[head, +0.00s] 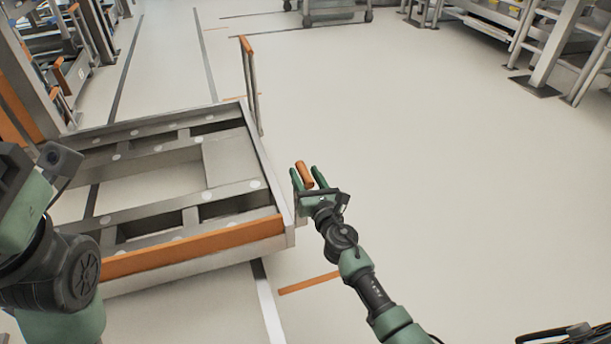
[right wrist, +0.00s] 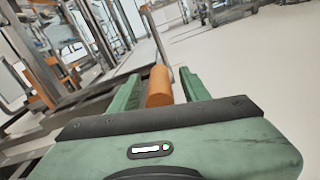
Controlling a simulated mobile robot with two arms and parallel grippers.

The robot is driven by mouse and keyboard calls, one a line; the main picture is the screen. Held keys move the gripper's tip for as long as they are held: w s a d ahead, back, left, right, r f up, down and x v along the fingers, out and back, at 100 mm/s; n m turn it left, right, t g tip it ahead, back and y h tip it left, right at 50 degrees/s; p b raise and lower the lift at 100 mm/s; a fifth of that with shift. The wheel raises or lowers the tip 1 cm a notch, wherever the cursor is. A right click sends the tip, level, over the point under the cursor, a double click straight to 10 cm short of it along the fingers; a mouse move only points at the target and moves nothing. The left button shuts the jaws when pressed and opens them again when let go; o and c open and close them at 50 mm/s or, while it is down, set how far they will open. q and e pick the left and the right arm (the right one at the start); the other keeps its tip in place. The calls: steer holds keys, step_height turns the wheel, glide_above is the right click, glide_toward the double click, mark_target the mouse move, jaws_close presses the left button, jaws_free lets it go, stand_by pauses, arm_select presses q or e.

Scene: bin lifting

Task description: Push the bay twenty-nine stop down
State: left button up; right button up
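An orange cylindrical handle (head: 304,174), likely the stop of the task, stands at the near right corner of a low metal frame (head: 276,188). No bay number can be read. My right gripper (head: 308,176) is open, with its two green fingers on either side of the handle. In the right wrist view, the handle (right wrist: 160,86) lies between the fingers with a small gap on each side. Its lower end is hidden behind the gripper body. My left arm comes in at the left edge, but its fingers are not in view.
The frame has an orange front beam (head: 195,245) and a tall orange-topped post (head: 249,80) at its far right corner. Racks (head: 545,45) stand at the back right and more structure at the left. The floor (head: 430,150) to the right is clear.

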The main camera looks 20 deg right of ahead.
jaws_close()
steer(key=shift+f, duration=0.15)
stand_by(1.1)
